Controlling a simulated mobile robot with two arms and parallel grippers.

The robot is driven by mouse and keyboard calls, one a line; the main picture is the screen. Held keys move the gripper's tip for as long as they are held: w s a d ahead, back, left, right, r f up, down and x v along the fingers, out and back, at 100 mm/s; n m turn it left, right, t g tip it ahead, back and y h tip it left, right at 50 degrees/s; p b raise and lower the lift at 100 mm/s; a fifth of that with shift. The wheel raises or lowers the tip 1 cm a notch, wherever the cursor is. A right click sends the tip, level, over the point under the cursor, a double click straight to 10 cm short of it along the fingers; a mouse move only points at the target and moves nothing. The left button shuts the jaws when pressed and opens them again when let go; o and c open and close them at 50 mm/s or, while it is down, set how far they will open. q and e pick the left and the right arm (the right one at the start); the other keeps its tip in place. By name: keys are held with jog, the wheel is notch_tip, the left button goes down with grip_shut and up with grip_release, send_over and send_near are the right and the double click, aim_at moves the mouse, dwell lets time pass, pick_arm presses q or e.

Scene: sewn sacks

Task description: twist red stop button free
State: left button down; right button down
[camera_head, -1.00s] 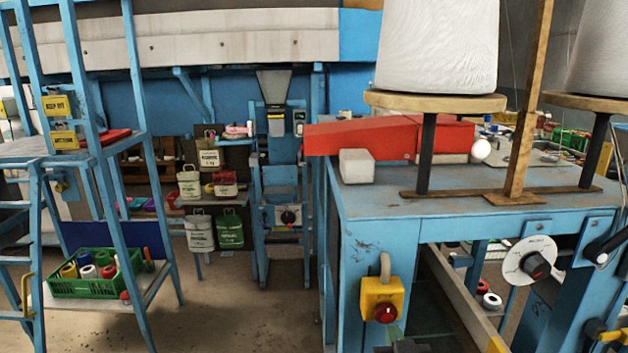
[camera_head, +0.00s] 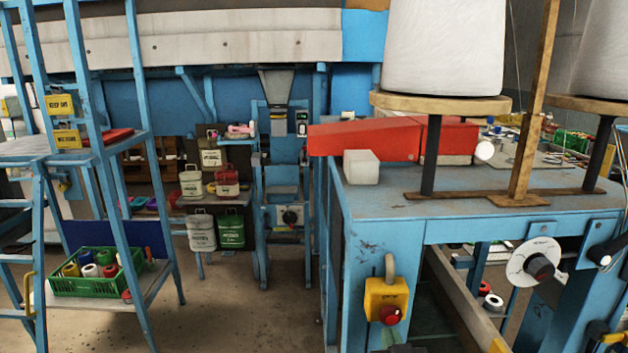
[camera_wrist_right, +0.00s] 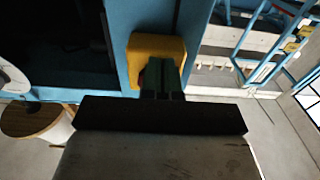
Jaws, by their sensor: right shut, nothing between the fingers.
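The red stop button (camera_head: 390,315) sits on the front of a yellow box (camera_head: 374,298) on the blue machine frame. My right gripper (camera_head: 391,338) is at the bottom edge of the head view, just below the button, mostly cut off. In the right wrist view its two greenish fingers (camera_wrist_right: 163,78) are shut together with nothing between them. They overlap the lower part of the yellow box (camera_wrist_right: 150,45). My left gripper is not in view.
A white dial (camera_head: 534,262) is to the right on the same frame. Large white thread cones (camera_head: 444,45) stand above the blue table (camera_head: 400,206). Open floor (camera_head: 240,315) lies to the left.

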jog(key=s, duration=0.2)
jog(key=s+p, duration=0.1)
jog(key=s, duration=0.2)
jog(key=shift+s+a, duration=0.25)
jog(key=shift+s, duration=0.05)
